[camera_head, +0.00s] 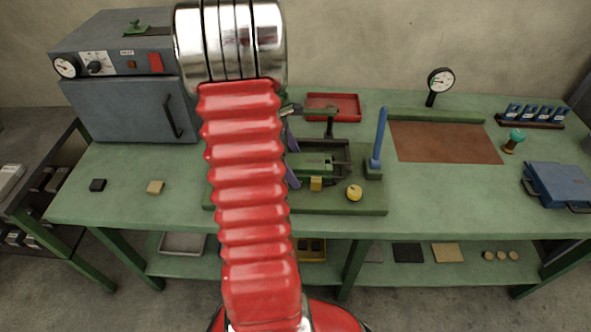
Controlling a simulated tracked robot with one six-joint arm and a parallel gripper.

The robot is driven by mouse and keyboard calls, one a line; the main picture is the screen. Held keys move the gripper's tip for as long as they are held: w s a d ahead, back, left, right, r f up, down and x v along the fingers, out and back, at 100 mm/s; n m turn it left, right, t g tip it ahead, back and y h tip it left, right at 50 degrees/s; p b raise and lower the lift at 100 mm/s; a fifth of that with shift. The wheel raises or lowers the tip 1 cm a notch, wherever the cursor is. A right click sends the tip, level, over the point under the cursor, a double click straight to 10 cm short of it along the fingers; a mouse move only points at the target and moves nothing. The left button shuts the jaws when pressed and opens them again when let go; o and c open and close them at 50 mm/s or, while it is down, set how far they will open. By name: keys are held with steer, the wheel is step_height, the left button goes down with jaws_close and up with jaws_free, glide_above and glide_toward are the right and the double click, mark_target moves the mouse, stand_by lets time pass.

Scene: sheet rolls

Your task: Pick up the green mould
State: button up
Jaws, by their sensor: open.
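What looks like the green mould (314,161) is a flat green block in a dark frame on the bench, just right of my red arm. Its left part is hidden or close to my gripper. My gripper (294,158) shows only as two purple fingers past the right edge of the arm, one farther back and one nearer. They are spread apart, with the mould's left end beside or between them; I cannot tell which. I see nothing held, and the rest of the gripper is hidden behind the arm.
A yellow block (316,184) and a yellow round knob (354,193) sit in front of the mould. A blue post (379,140) stands to its right, a red tray (333,106) behind. A grey oven (130,105) stands at left.

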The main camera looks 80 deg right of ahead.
steer(key=shift+c, duration=0.5)
steer(key=c, duration=2.1)
steer(key=shift+o, duration=0.2)
steer(key=shift+r, duration=0.1)
